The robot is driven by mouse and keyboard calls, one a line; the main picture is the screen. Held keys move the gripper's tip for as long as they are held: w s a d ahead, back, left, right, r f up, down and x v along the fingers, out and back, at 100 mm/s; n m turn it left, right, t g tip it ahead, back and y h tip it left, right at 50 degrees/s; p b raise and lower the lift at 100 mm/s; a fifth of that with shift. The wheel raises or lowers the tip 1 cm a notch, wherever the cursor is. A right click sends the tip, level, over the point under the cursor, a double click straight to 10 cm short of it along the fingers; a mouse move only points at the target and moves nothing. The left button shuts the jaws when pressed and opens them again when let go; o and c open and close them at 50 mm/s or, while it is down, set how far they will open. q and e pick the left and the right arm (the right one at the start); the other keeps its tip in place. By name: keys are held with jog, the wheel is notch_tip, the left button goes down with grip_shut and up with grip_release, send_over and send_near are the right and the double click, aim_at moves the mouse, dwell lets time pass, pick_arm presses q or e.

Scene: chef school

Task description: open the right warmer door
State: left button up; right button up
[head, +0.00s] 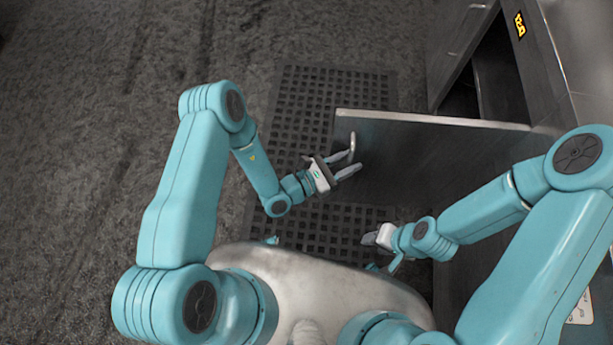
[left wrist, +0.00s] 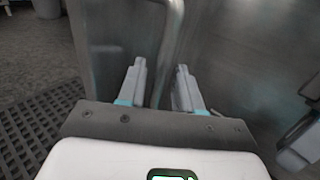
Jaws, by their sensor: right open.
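The warmer door (head: 430,160) is a dark metal panel. It stands swung out from the cabinet front, its top edge running left from the cabinet. Its handle (head: 352,145), a curved metal bar, is near the free edge. My left gripper (head: 353,163) is open at the handle. In the left wrist view the handle bar (left wrist: 171,40) runs down between the two parted fingers (left wrist: 160,88); I cannot tell whether they touch it. My right gripper (head: 370,239) is open and empty, low beside the door's near side.
A black perforated floor mat (head: 310,100) lies under the door. The grey floor at the left is clear.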

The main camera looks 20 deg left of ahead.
pick_arm(q)
jog(key=v, duration=1.5)
jog(key=shift+s+a, duration=0.2)
jog(key=shift+s, duration=0.05)
